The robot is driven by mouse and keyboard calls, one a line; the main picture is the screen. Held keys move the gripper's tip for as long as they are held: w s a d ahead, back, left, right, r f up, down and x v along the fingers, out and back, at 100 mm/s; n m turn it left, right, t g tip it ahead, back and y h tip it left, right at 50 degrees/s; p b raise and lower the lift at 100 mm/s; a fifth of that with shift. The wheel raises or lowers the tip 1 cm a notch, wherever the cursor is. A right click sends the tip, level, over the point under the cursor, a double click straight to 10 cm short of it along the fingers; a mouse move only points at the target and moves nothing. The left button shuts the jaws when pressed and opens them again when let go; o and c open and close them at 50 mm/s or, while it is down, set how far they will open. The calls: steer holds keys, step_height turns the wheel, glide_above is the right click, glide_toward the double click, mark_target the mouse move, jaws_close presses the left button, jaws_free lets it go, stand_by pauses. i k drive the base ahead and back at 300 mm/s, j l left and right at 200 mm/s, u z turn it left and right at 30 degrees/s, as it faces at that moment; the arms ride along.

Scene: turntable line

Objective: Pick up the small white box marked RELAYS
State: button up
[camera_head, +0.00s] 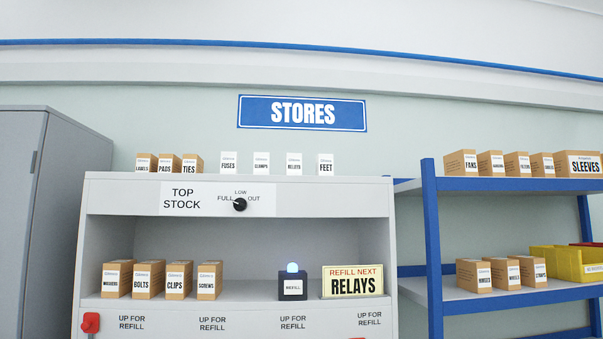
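Several small white boxes stand in a spaced row on top of the grey stock cabinet (350,196). From left they are FUSES (229,163), a box that seems to read CLAMPS (261,163), a box whose small label looks like RELAYS or RIVETS (294,164), and FEET (325,164). The third label is too small to read surely. All stand upright and apart. A sign (352,282) in the open bay below reads REFILL NEXT RELAYS. My gripper is not in view.
Brown cartons LABELS, PADS and TIES (190,164) stand left of the white boxes. More cartons (146,279) and a blue-lit REFILL unit (292,285) are in the bay. A dial (240,204) points near FULL. A blue rack (431,240) stands right, a grey locker (40,200) left.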

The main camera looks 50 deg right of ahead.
mark_target(293, 161)
steer(key=z, duration=1.3)
